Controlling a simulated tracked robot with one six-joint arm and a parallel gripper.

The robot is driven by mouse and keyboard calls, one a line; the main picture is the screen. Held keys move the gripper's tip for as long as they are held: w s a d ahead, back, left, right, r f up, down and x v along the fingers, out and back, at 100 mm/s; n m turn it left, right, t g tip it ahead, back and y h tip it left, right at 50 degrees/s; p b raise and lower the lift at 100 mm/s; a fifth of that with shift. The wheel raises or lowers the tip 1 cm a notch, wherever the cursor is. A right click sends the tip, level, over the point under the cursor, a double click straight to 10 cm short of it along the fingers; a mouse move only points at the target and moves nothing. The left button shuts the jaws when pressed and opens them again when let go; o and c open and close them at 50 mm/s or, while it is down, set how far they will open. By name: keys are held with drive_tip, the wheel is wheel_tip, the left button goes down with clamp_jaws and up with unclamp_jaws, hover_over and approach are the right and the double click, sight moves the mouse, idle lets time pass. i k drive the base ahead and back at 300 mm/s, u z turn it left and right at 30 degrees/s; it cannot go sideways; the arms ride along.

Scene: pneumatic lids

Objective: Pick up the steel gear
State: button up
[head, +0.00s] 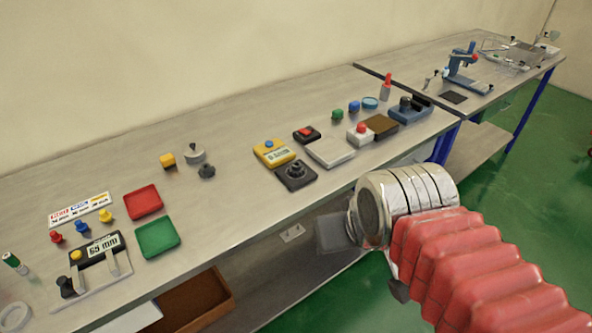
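I cannot single out a steel gear with certainty. A grey metal round piece with a dark knob (195,154) stands on the bench, right of a yellow block, and a small dark piece (207,171) sits just in front of it. A black square block with a round dark part (296,176) lies further right. My arm, with a red bellows sleeve and a silver wrist, is at lower right, in front of the bench edge and well apart from these pieces. No gripper fingers can be made out clearly, so its opening is unclear.
The long grey bench (110,175) holds a red tray (143,201), a green tray (157,238), a labelled block (97,247) and a yellow device (274,152). A blue press (465,65) stands at the far right.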

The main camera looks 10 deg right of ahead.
sight(297, 169)
drive_tip(key=u, duration=4.1)
drive_tip(key=k, duration=1.05)
drive_tip(key=u, duration=0.05)
